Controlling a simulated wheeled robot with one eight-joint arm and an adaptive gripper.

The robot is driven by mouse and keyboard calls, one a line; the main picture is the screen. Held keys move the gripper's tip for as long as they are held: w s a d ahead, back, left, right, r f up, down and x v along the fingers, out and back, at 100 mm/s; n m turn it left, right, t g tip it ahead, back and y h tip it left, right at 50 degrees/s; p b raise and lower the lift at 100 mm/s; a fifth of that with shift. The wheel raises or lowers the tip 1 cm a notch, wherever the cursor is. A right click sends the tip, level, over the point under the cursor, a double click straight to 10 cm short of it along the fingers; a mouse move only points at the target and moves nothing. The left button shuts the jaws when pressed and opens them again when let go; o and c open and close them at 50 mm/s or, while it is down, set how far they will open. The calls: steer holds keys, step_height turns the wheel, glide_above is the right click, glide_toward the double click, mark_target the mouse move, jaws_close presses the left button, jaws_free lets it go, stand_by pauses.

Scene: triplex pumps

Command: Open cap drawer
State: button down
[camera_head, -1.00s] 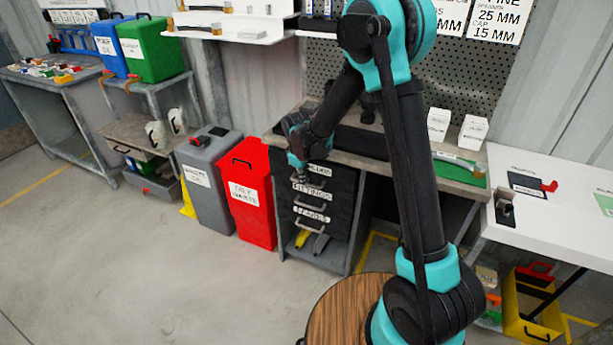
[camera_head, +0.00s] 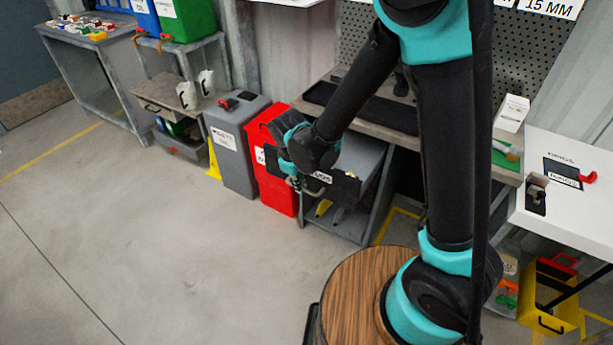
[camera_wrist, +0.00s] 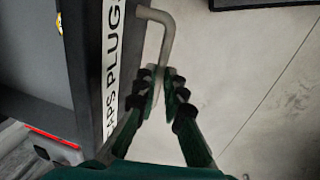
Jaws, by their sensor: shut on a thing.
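The cap drawer (camera_head: 345,188) is the top drawer of the workbench's drawer unit. Its black front stands well out from the unit in the head view, with the grey drawer body behind it. In the wrist view its white label (camera_wrist: 112,62) reads "PLUGS" with a partly hidden word before it. The grey bar handle (camera_wrist: 166,38) runs between my fingers. My gripper (camera_head: 293,183) is at the drawer front's left part and is shut on this handle; its fingertips (camera_wrist: 158,82) also show in the wrist view. My arm hides part of the drawer and bench.
A red bin (camera_head: 276,190) and a grey bin (camera_head: 237,160) stand close left of the drawer. The workbench top (camera_head: 350,125) is above and behind. A white table (camera_head: 570,215) is at right. The floor in front and to the left is clear.

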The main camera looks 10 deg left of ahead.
steer(key=shift+s+a, duration=0.15)
steer(key=shift+s, duration=0.2)
steer(key=c, duration=1.6)
jaws_free()
step_height(320, 180, up, 12)
steer(key=s, duration=0.2)
steer(key=shift+a, duration=0.4)
steer(key=shift+s+f, duration=0.1)
